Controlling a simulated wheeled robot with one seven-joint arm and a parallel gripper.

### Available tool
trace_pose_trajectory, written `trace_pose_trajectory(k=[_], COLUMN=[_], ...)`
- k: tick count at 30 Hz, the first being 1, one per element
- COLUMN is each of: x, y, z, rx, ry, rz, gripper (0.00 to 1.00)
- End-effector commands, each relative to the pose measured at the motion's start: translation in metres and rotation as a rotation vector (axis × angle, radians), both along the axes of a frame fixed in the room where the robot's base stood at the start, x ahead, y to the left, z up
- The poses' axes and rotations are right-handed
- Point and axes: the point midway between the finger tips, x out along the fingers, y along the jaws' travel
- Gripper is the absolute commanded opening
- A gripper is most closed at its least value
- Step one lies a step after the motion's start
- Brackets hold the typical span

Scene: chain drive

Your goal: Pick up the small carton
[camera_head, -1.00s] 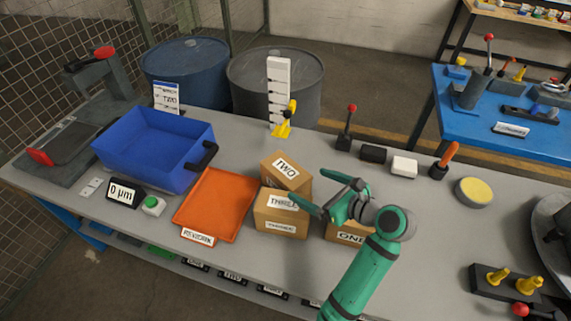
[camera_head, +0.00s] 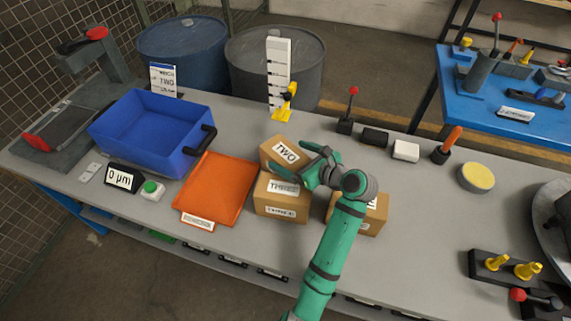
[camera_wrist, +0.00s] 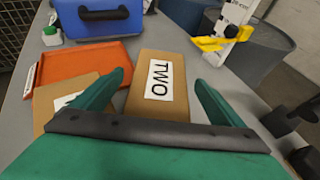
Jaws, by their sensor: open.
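Three brown cartons stand close together on the grey bench. The carton labelled TWO (camera_head: 272,148) is at the back, tilted in angle to the one labelled THREE (camera_head: 280,208) in front of it. The carton labelled ONE (camera_head: 371,222) is to the right, partly behind my arm. My gripper (camera_head: 299,165) is open and empty over the TWO carton's near right side. In the wrist view, the TWO carton (camera_wrist: 160,110) lies ahead between my open fingers (camera_wrist: 160,80), with the THREE carton (camera_wrist: 50,98) to the left. I cannot tell whether the fingers touch anything.
An orange tray (camera_head: 225,180) and a blue bin (camera_head: 150,150) lie left of the cartons. A yellow-and-white height gauge (camera_head: 279,75) stands behind. Bench right of the ONE carton is mostly clear.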

Motion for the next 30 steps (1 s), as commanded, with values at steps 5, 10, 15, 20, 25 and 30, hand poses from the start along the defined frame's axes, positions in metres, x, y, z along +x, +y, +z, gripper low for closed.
trace_pose_trajectory(k=[5,10,15,20,25,30], x=[0.0079,0.008,0.0079,0.0079,0.0083,0.0086], y=[0.0072,0.0076,0.0076,0.0075,0.0074,0.0073], z=[-0.005,-0.0058,-0.0058,-0.0051,-0.0034,0.0015], rx=[0.0,-0.001,0.0,-0.001,0.0,-0.001], ry=[0.001,0.002,0.002,0.001,-0.002,-0.005], rz=[0.0,0.0,0.001,0.0,-0.001,-0.001], gripper=[0.92,0.92,0.59,0.21,0.12,0.12])
